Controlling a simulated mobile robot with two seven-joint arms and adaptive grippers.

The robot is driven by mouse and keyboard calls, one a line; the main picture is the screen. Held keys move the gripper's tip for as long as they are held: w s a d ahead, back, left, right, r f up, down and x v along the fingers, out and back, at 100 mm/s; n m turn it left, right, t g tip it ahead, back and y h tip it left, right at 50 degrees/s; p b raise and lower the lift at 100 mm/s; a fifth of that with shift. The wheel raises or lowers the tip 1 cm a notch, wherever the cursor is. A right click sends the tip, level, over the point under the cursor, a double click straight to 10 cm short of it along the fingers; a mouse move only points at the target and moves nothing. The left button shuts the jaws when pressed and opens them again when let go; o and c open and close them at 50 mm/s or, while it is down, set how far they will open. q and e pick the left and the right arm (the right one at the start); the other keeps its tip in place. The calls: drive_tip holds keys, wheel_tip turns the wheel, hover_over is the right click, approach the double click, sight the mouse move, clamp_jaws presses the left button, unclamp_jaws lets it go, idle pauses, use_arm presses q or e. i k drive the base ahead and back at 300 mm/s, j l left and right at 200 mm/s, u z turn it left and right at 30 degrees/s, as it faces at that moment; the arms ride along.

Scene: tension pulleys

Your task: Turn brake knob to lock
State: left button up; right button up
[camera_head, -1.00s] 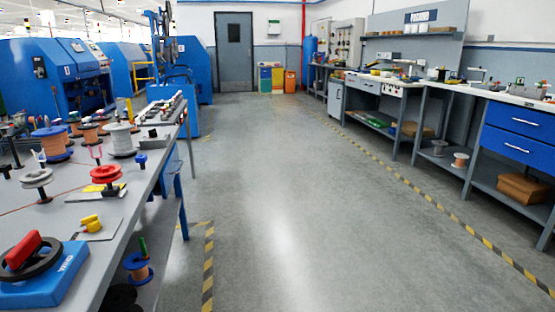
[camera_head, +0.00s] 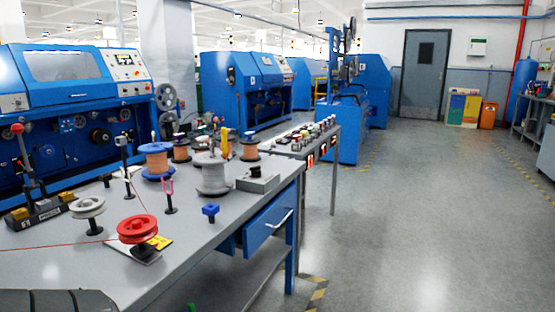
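Several small knobs and pulleys stand on the grey workbench (camera_head: 195,262); I cannot tell for sure which part is the brake knob. A blue knob (camera_head: 210,209) stands on a short dark stem near the bench's right edge. A red pulley (camera_head: 138,229) sits at the front, with a yellow piece (camera_head: 158,242) beside it on a flat plate. A grey-white pulley (camera_head: 88,208) stands to its left on a black post. A thin reddish wire (camera_head: 60,247) runs left from the red pulley. Neither of my grippers is in view.
Copper wire spools (camera_head: 157,162) and a grey spool (camera_head: 212,176) stand farther back on the bench. A red-topped lever (camera_head: 17,129) rises at far left. Blue machines (camera_head: 85,62) stand behind. The floor (camera_head: 410,225) to the right is clear.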

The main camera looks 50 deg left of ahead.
sight(256, 171)
drive_tip(key=i+l+u, duration=0.1)
drive_tip(key=i+u, duration=0.25)
drive_tip(key=i+l+u, duration=0.15)
drive_tip(key=i+u, duration=0.25)
drive_tip(key=i+l+u, duration=0.5)
drive_tip(key=u, duration=0.25)
drive_tip(key=i+l+u, duration=0.15)
drive_tip(key=u, duration=0.25)
drive_tip(key=l+u, duration=0.4)
drive_tip(key=i, duration=0.05)
